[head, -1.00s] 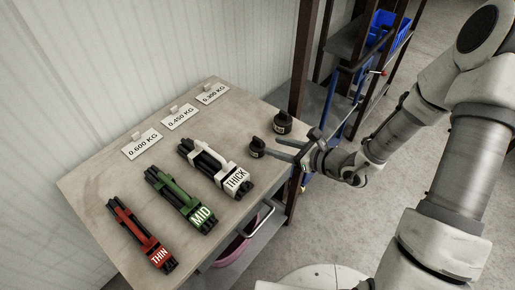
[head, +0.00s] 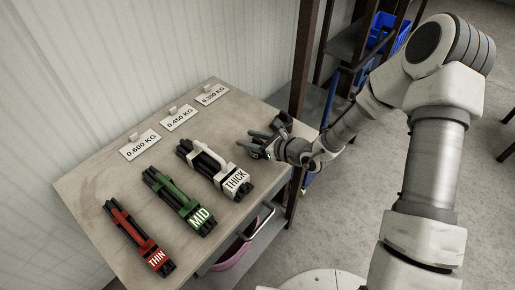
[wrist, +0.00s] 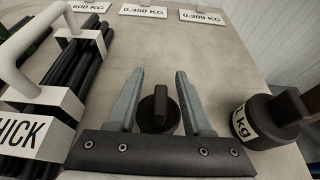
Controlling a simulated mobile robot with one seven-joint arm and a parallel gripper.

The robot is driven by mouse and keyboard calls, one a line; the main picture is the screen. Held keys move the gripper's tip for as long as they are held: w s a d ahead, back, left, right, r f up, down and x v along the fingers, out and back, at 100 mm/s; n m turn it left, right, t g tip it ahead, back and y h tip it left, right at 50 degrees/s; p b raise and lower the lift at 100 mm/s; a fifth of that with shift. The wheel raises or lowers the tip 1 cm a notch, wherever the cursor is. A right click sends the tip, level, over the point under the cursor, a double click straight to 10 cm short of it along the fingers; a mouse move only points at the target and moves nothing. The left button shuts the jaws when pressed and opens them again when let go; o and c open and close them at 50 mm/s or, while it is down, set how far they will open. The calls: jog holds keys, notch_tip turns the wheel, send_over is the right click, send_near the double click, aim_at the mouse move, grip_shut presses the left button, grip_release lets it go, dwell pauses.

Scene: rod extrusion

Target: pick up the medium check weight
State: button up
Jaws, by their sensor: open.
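Two dark check weights stand at the table's right side. The smaller weight (wrist: 159,112), round with an upright knob, sits between the open fingers of my gripper (wrist: 159,78) in the wrist view, with a gap on both sides. In the head view my gripper (head: 246,141) reaches low over the tabletop and mostly hides this weight. The larger weight (wrist: 268,122) has a white label reading what looks like 1 kg and stands to the right, outside the fingers. It also shows in the head view (head: 284,119), behind my gripper. No label names either weight medium.
The table (head: 90,190) holds rod bundles in a white THICK carrier (head: 235,182), a green MID carrier (head: 199,217) and a red THIN carrier (head: 156,258). The THICK carrier is close left of my gripper. Cards (head: 180,117) line the back. A dark post (head: 305,60) stands behind.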

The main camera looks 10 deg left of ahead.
jog(key=shift+c, duration=0.2)
grip_shut()
dwell(1.1)
